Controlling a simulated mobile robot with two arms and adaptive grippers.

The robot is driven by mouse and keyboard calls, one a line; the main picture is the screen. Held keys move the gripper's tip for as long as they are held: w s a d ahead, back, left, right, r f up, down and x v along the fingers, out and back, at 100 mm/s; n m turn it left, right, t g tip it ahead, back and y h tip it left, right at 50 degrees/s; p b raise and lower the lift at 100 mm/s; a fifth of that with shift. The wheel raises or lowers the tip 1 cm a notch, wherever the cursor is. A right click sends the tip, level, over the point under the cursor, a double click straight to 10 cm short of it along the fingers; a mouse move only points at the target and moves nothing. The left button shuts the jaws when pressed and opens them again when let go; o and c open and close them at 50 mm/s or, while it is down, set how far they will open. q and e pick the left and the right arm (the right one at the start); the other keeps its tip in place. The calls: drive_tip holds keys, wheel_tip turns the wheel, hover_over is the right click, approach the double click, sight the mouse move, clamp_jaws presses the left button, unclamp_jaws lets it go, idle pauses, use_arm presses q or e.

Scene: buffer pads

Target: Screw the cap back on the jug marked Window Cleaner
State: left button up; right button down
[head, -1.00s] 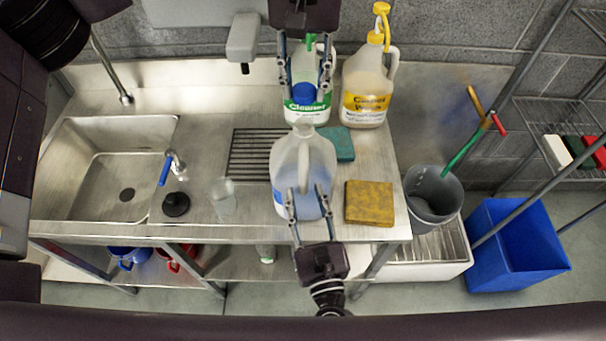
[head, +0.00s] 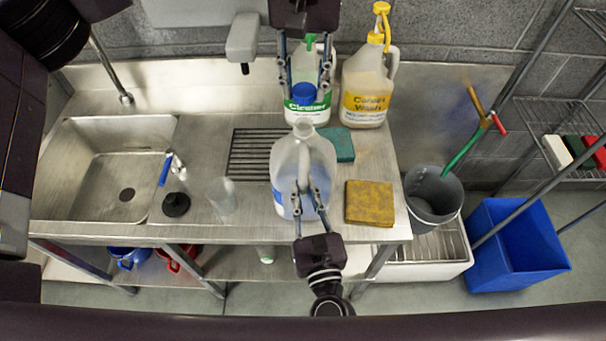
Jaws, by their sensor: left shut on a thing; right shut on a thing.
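A translucent jug (head: 321,165) with bluish liquid stands near the counter's front edge. Its neck is uncapped, and only a sliver of its blue-and-white label shows, too little to read. My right gripper (head: 307,203), in front of it, is shut on the jug's handle (head: 303,165). My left gripper (head: 304,92) points down from the top and is shut on a blue cap (head: 303,95). In the picture the cap is just above the jug's open neck, apart from it; the height gap is hard to judge.
Behind the cap stands a green-labelled cleaner jug (head: 320,128), with a yellow-labelled jug (head: 366,100) to its right. A teal sponge (head: 338,145) and a brown sponge (head: 369,203) lie right of the open jug. A clear glass (head: 223,196) stands to its left.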

use_arm(q)
hover_over(303, 124)
drive_tip(key=shift+d+f, duration=0.1)
drive_tip(key=shift+f, duration=2.35)
drive_tip(key=shift+f, duration=0.15)
drive_tip(key=shift+f, duration=0.75)
drive_tip(key=shift+f, duration=0.6)
drive_tip(key=m, duration=0.5)
drive_tip(key=shift+m, duration=0.3)
drive_tip(key=m, duration=0.4)
